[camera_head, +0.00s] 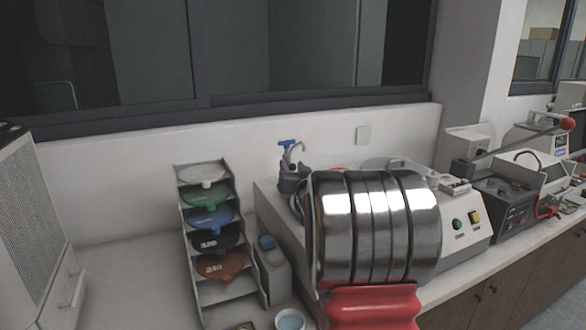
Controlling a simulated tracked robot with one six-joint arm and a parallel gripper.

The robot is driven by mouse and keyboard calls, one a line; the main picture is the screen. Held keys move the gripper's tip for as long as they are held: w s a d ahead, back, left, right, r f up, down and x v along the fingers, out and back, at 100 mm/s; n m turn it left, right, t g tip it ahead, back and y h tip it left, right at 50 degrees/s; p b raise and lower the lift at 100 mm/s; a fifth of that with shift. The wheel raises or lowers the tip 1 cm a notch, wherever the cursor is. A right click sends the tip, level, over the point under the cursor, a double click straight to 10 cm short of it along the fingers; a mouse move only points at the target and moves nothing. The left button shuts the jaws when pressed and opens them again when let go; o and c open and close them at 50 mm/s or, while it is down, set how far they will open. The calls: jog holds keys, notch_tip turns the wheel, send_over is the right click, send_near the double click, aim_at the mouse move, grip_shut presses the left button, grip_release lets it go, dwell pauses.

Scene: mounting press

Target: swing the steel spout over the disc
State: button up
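A small steel spout (299,149) with a blue handle (287,143) stands on a dark purple-grey base (291,180) at the back left of a pale bench machine (268,196). The spout is small in the picture, and its exact direction is hard to tell. I cannot make out the disc. A large chrome and red body, which looks like part of my own arm, covers the middle of the machine. My gripper is not in view, so I cannot tell where it is relative to the spout.
A control box (466,222) with green and yellow buttons is at right. A red-knobbed lever (535,135) stands beyond.

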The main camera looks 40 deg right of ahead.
jog(key=shift+c, duration=0.6)
grip_shut()
jog(key=shift+d, duration=0.1)
